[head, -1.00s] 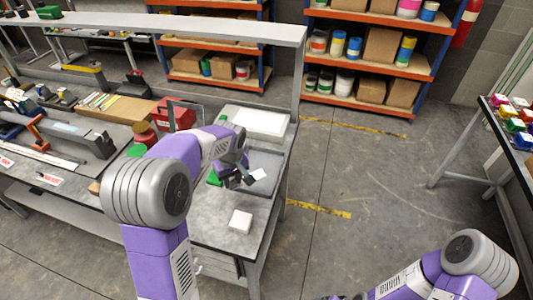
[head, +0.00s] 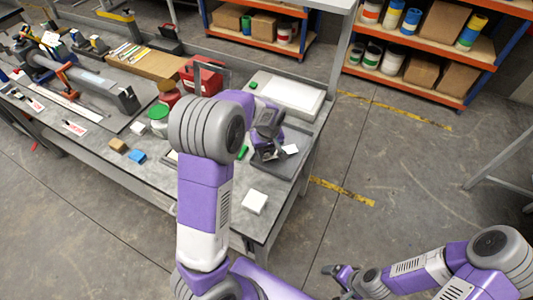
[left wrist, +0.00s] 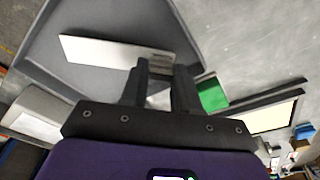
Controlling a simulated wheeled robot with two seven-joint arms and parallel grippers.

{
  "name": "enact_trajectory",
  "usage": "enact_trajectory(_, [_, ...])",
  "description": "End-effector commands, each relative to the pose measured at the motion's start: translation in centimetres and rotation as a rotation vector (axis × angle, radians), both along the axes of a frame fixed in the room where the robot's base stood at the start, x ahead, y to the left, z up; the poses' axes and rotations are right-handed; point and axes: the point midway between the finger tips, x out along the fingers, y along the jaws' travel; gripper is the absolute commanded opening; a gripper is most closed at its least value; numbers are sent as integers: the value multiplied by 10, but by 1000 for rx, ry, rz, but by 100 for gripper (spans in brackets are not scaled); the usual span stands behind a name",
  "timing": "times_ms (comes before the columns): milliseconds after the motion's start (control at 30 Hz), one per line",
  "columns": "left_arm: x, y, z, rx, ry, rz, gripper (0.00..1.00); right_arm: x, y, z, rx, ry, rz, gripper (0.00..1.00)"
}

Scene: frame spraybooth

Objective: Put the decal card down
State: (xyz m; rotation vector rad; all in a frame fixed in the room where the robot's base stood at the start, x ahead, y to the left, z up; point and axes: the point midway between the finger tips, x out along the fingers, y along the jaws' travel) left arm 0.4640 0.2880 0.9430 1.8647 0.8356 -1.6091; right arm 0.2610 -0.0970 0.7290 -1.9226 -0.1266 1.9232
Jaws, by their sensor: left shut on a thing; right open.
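The decal card (head: 290,149) is a small white flat piece. It sticks out from my left gripper (head: 275,153), which is shut on its edge. In the left wrist view the card (left wrist: 100,50) extends left from the fingertips (left wrist: 160,72), over a dark grey tray (left wrist: 50,68). The tray (head: 294,163) lies on the bench, partly hidden by my left arm. I cannot tell whether the card touches the tray floor. My right gripper (head: 333,272) is open and empty, low in the head view, away from the bench.
A green block (head: 243,152) lies beside the tray. A white block (head: 254,202) sits near the bench's front edge. A white-topped panel (head: 288,95) lies behind the tray. A red case (head: 202,76) and a green-lidded jar (head: 157,113) stand further left. Bare bench surrounds the white block.

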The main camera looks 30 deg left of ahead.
Motion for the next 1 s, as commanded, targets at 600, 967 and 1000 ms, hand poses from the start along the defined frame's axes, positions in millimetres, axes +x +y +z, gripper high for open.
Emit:
enact_trajectory(600, [0, 0, -18, 0, 0, 0, 52, 0, 0, -5, 0, 0, 0, 91])
enact_trajectory(967, [0, 0, -15, 0, 0, 0, 56, 0, 0, -3, 0, 0, 0, 91])
enact_trajectory(1000, [0, 0, -12, 0, -1, 0, 56, 0, 0, -2, 0, 0, 0, 91])
